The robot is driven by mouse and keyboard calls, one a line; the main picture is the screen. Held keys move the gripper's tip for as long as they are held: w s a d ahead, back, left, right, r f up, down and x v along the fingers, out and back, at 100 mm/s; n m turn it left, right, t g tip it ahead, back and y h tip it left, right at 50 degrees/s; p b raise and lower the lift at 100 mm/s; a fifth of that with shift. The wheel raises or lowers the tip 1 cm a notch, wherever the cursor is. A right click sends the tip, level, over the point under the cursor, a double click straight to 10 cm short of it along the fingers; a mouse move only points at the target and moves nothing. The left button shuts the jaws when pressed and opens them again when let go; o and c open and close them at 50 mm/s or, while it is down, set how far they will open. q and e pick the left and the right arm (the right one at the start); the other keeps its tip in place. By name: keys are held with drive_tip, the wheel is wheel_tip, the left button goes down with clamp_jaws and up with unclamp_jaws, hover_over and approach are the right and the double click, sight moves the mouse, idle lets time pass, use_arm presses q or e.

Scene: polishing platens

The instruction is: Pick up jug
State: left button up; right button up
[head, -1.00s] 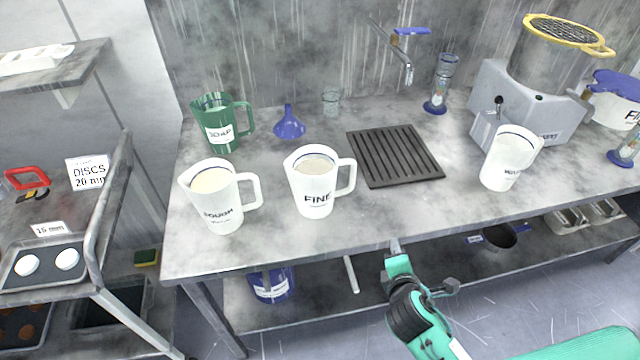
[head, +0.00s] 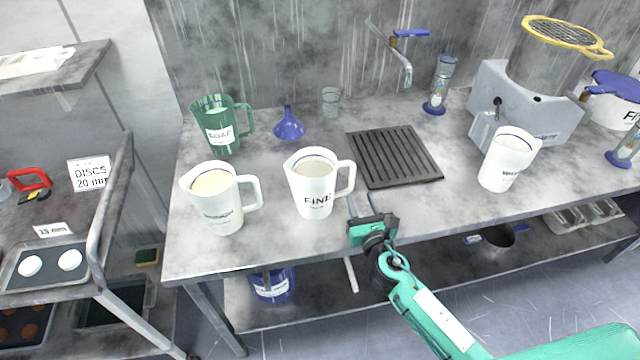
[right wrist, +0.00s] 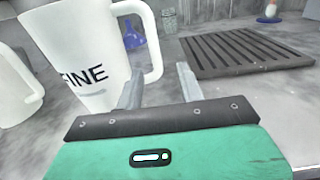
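A white jug labelled FINE (head: 316,187) stands upright on the bench, its handle to the right. In the right wrist view the FINE jug (right wrist: 80,52) is just ahead on the left. My right gripper (head: 360,204) is at the bench's front edge, to the right of the jug's handle. In the right wrist view its two fingers (right wrist: 160,85) are apart with nothing between them, and the handle is beyond the left finger. A second white jug, its label probably ROUGH (head: 218,205), stands to the left. A third white jug (head: 506,162) stands at the right. My left gripper is out of view.
The bench (head: 420,205) has a dark slotted drain mat (head: 395,157) behind my gripper. A green SOAP jug (head: 220,128) and a blue funnel (head: 288,124) stand behind the jugs. A grey machine (head: 530,105) is at the right. A trolley with trays is at the left.

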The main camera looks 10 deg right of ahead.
sight(353, 185)
drive_tip(key=shift+w, duration=1.15)
drive_tip(key=w, duration=0.2)
drive_tip(key=w+p, duration=0.1)
drive_tip(key=w, duration=0.1)
drive_tip(key=shift+a+r, duration=0.15)
drive_tip(key=shift+a, duration=0.25)
drive_tip(key=shift+w, duration=0.55)
clamp_jaws()
drive_tip(key=shift+r, duration=0.1)
